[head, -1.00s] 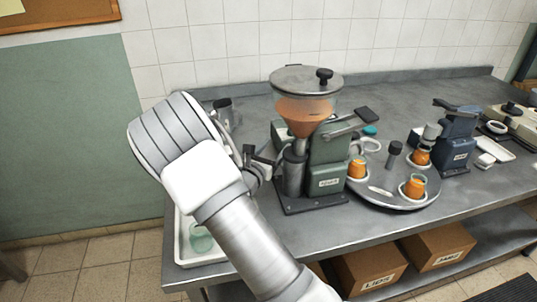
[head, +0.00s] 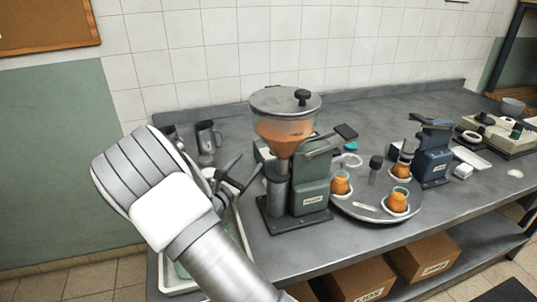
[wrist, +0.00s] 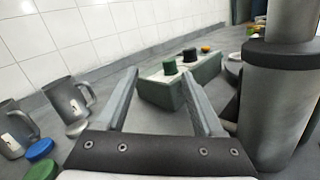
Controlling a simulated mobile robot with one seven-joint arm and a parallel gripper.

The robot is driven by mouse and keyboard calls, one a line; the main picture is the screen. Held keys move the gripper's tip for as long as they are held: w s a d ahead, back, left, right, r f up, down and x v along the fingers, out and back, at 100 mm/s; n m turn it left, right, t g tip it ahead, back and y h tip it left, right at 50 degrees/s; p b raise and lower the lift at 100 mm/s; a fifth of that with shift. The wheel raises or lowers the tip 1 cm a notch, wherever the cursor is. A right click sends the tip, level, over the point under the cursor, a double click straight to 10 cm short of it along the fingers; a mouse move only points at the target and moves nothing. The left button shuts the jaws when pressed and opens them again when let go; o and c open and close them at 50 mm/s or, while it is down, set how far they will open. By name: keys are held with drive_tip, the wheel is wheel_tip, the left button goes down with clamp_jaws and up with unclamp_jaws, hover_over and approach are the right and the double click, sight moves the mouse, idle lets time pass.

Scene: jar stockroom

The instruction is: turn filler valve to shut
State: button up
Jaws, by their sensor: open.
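The filler (head: 310,190) is a green machine on a dark base plate on the bench. Its clear hopper (head: 283,133) holds orange stuff under a grey lid with a black knob. A grey lever (head: 322,147) sticks out to the right below the hopper; I cannot tell for sure whether it is the valve handle. My gripper (head: 243,168) is open and empty, just left of the filler's grey column (head: 277,190). In the wrist view my gripper (wrist: 160,75) has nothing between its fingers, and a large grey cylinder (wrist: 275,100) stands close at the right.
Grey mugs (wrist: 67,100) stand left of my gripper, with blue and green lids (wrist: 40,150) near them. A box with green and black knobs (wrist: 182,78) is ahead. A round turntable (head: 372,214) with orange jars (head: 396,201) and a blue machine (head: 434,155) are to the right.

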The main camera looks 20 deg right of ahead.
drive_tip(key=w+a+r+n+g, duration=0.2)
drive_tip(key=w+n+g, duration=0.3)
drive_tip(key=n, duration=1.1)
drive_tip(key=w+a+r+n+g, duration=0.2)
drive_tip(key=w+n+g, duration=0.35)
drive_tip(key=n, duration=0.95)
drive_tip(key=shift+g, duration=0.85)
drive_tip(key=x, duration=0.5)
drive_tip(key=s+x, duration=0.1)
drive_tip(key=x, duration=0.5)
drive_tip(key=b+x, duration=0.1)
drive_tip(key=x, duration=0.5)
drive_tip(key=shift+s+d, duration=0.2)
drive_tip(key=shift+s, duration=0.2)
drive_tip(key=shift+c, duration=0.2)
clamp_jaws()
